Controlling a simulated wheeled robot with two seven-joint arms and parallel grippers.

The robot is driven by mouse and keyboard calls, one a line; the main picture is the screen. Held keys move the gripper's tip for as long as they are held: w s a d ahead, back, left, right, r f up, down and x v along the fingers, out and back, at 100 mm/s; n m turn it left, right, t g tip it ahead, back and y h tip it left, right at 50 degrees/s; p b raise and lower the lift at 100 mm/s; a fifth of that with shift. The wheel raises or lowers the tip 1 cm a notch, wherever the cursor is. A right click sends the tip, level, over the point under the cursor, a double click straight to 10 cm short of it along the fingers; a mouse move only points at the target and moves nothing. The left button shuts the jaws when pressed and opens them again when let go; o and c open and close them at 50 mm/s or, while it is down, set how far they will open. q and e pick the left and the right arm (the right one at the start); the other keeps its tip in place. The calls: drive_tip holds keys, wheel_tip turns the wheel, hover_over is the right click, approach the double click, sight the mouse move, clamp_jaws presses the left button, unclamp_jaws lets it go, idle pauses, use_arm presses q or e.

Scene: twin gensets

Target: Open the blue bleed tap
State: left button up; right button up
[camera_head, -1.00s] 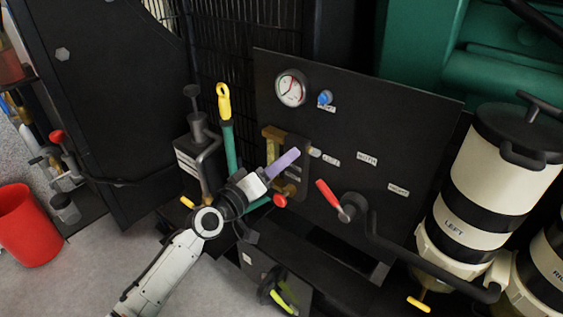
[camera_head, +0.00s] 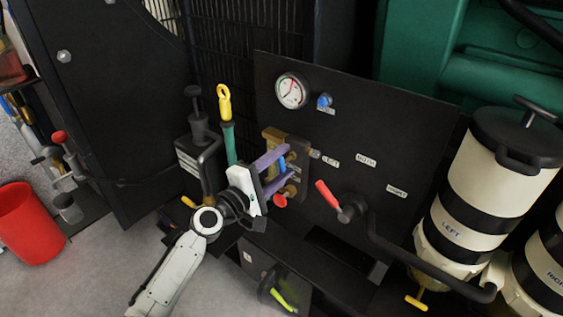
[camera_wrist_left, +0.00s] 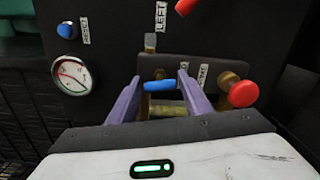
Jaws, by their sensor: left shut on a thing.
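The blue bleed tap (camera_head: 282,164) is a small blue handle on a brass fitting on the black panel. In the left wrist view the blue handle (camera_wrist_left: 158,86) lies crosswise between the purple fingers. My left gripper (camera_head: 290,162) reaches the fitting from the lower left, one finger above the handle and one below. Its fingers (camera_wrist_left: 159,80) are shut on the blue handle's two ends. Part of the fitting is hidden behind the fingers. My right gripper is not in view.
A red knob (camera_head: 280,201) sits just below the fingers, and a red-handled lever (camera_head: 328,193) to their right. A gauge (camera_head: 292,90) and a blue knob (camera_head: 325,101) are above. A green, yellow-topped handle (camera_head: 225,110) stands close left. White canisters (camera_head: 462,200) stand right.

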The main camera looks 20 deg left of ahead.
use_arm(q)
drive_tip(key=shift+n, duration=1.2)
drive_tip(key=shift+f, duration=0.1)
drive_tip(key=o, duration=1.1)
drive_tip(key=shift+c, duration=0.2)
drive_tip(key=v, duration=1)
drive_tip(key=shift+s, duration=0.15)
drive_tip(key=shift+a, duration=0.1)
